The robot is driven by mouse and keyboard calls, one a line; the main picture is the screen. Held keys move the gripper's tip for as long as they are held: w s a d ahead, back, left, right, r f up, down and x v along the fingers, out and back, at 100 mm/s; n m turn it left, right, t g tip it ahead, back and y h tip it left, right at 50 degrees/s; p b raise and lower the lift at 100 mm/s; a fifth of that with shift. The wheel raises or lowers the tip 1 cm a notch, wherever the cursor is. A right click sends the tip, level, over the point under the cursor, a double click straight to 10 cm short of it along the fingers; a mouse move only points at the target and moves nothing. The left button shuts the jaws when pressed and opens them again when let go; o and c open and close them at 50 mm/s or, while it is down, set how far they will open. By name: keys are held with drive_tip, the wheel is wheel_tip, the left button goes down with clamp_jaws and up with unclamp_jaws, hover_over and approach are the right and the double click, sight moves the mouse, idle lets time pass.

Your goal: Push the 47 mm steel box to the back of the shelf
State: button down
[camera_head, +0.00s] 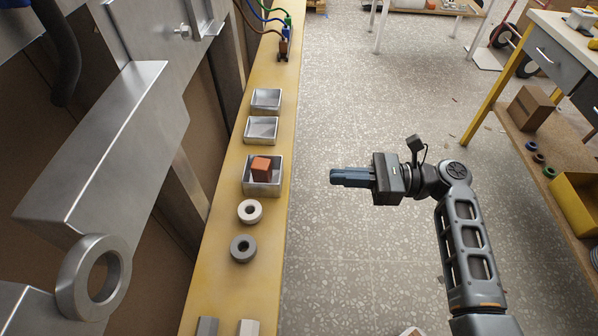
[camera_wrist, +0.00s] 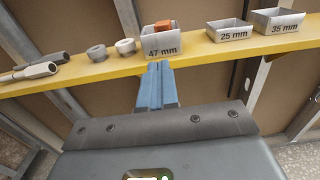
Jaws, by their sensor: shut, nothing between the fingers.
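The 47 mm steel box (camera_wrist: 163,46) stands on the yellow shelf, its label facing the wrist camera. In the head view the same box (camera_head: 262,188) holds an orange-brown block (camera_head: 261,166) and sits near the shelf's front edge. The yellow shelf (camera_head: 262,290) is narrow and runs along the wall. My gripper (camera_head: 333,177) is shut and empty, out in front of the shelf and pointing at the box, with a gap between them. In the wrist view its blue fingers (camera_wrist: 155,66) lie together just below the box in the picture.
The 35 mm box (camera_wrist: 277,21) and 25 mm box (camera_wrist: 230,30) stand in line beside it. A white ring (camera_head: 249,211) and a grey ring (camera_head: 243,249) lie on the other side. A steel bracket (camera_head: 105,140) juts out at left. Open floor (camera_head: 350,265) lies before the shelf.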

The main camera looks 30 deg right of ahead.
approach(265, 174)
drive_tip(key=w+a, duration=0.1)
drive_tip(key=w+a+f+p, duration=0.1)
drive_tip(key=w, duration=0.1)
drive_tip(key=shift+a, duration=0.3)
drive_tip(key=p+x, duration=0.2)
drive_tip(key=x, duration=0.3)
drive_tip(key=shift+w+a+r, duration=0.1)
drive_tip(key=shift+w+a, duration=0.05)
drive_tip(key=shift+a, duration=0.1)
drive_tip(key=shift+w+a, duration=0.2)
drive_tip(key=shift+a, duration=0.1)
